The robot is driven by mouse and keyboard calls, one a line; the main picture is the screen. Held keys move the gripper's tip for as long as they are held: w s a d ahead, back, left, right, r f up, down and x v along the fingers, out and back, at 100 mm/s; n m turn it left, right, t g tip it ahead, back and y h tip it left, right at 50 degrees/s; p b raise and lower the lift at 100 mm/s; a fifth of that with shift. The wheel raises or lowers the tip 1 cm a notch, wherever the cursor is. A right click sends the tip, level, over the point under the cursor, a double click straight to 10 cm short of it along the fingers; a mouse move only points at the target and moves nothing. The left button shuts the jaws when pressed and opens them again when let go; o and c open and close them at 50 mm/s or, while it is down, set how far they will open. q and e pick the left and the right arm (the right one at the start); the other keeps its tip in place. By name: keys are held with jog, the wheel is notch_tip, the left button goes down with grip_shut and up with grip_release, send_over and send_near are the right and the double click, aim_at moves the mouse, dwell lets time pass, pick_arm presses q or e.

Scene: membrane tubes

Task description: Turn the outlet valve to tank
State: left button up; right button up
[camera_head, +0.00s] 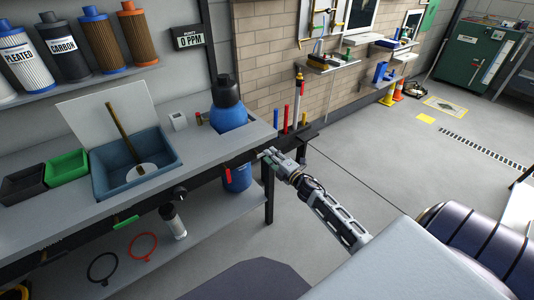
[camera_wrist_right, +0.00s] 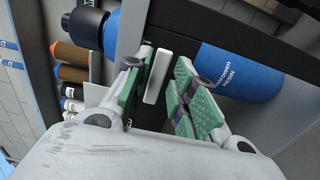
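A pale grey-white bar (camera_wrist_right: 158,74), which looks like a valve handle, shows in the right wrist view in front of the dark bench edge. My right gripper (camera_wrist_right: 166,60) is open around it, with green pads on either side. The bar is closer to the left pad, and a gap shows to the right pads. In the head view my right gripper (camera_head: 267,154) is at the bench's front edge, near its right end, and hides the bar. A blue tank with a black top (camera_head: 228,116) stands at the bench. My left gripper is not in view.
A red handle (camera_head: 228,175) hangs on the bench front, left of my right gripper. Upright red and blue handles (camera_head: 285,119) stand to its right. A blue bin (camera_head: 155,178) and a green bin (camera_head: 67,168) sit on the bench. The floor (camera_head: 390,160) to the right is open.

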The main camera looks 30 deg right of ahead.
jog(key=shift+w+a, duration=0.1)
jog(key=shift+w, duration=1.5)
jog(key=shift+c, duration=0.4)
grip_shut()
